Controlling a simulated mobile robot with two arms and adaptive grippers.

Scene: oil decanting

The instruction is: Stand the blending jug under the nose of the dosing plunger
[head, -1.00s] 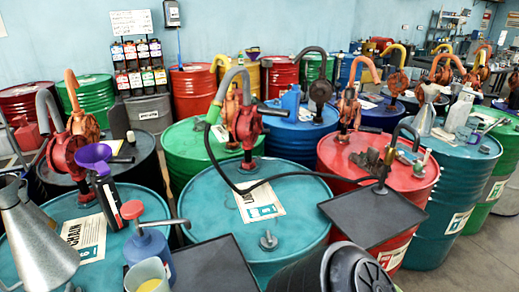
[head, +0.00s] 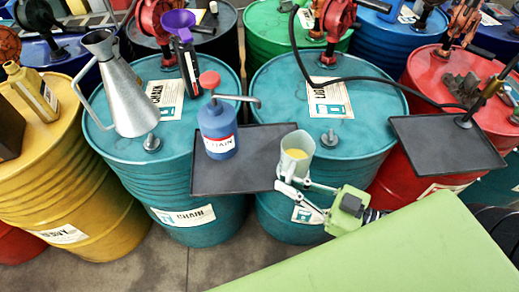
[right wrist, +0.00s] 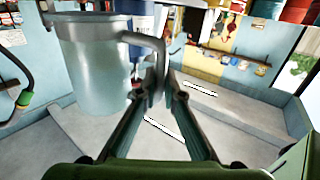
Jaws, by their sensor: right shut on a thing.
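The blending jug (head: 297,165) is a pale, translucent cup with yellow liquid inside, upright. My right gripper (head: 284,190) is shut on its handle. In the right wrist view the jug (right wrist: 95,75) is at left, with its bent handle between the fingers (right wrist: 164,90). The dosing plunger (head: 218,130) is a blue bottle with a red knob and a grey nose (head: 240,98) pointing right. It stands at the left of a dark tray (head: 235,180). The jug is at the tray's right front side, right of and nearer than the nose tip. My left gripper is out of view.
Teal drums (head: 185,237) stand under the tray. A metal can (head: 125,90) and a purple funnel (head: 178,22) stand left of and behind the plunger. Another dark tray (head: 450,150) is at right. The tray's middle, between plunger and jug, is clear.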

